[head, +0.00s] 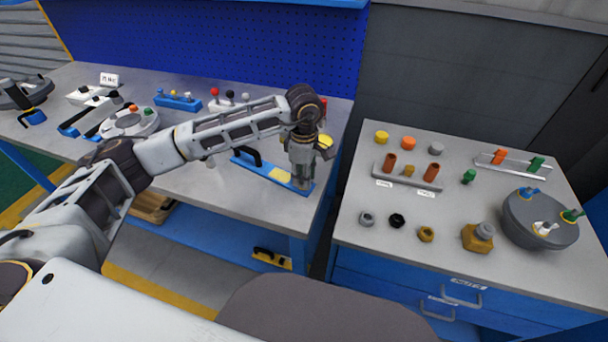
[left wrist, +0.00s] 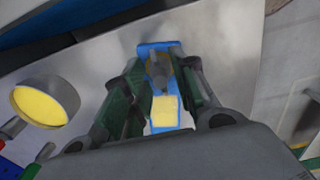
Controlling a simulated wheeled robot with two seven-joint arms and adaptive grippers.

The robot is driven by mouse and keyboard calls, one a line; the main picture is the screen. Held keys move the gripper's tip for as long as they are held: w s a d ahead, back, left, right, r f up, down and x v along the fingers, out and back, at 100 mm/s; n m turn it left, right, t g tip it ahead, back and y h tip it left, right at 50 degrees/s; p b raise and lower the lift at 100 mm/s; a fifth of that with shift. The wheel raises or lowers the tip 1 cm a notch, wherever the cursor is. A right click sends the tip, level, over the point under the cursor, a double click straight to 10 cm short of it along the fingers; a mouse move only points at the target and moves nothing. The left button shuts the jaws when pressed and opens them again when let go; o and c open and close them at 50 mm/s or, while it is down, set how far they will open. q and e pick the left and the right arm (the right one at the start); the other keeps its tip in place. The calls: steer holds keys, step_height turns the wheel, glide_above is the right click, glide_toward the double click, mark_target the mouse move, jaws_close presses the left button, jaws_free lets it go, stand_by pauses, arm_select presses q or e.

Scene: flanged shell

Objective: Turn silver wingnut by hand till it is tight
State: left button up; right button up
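The silver wingnut (head: 543,228) is on the round grey flanged shell (head: 530,212) at the right of the right bench. A blue wingnut (head: 528,192) and a green wingnut (head: 572,214) are on the same shell. My left gripper (head: 301,184) is far from the shell, pointing down over a blue plate with a yellow patch on the left bench. In the left wrist view, the fingers (left wrist: 163,100) stand apart, with the blue plate (left wrist: 160,47) and a small grey post (left wrist: 157,70) between them. I cannot tell whether they touch the post. My right gripper is not in view.
The right bench (head: 370,245) holds several coloured caps, a small rack (head: 408,172), loose nuts and a brass fitting (head: 478,237). A gap separates the two benches. The left bench carries tools and a grey round part (head: 130,121). A blue pegboard stands behind it.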

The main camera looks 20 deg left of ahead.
arm_select(q)
steer(key=shift+r, duration=0.15)
step_height(320, 180, up, 12)
stand_by(0.7)
steer(key=shift+f, duration=0.2)
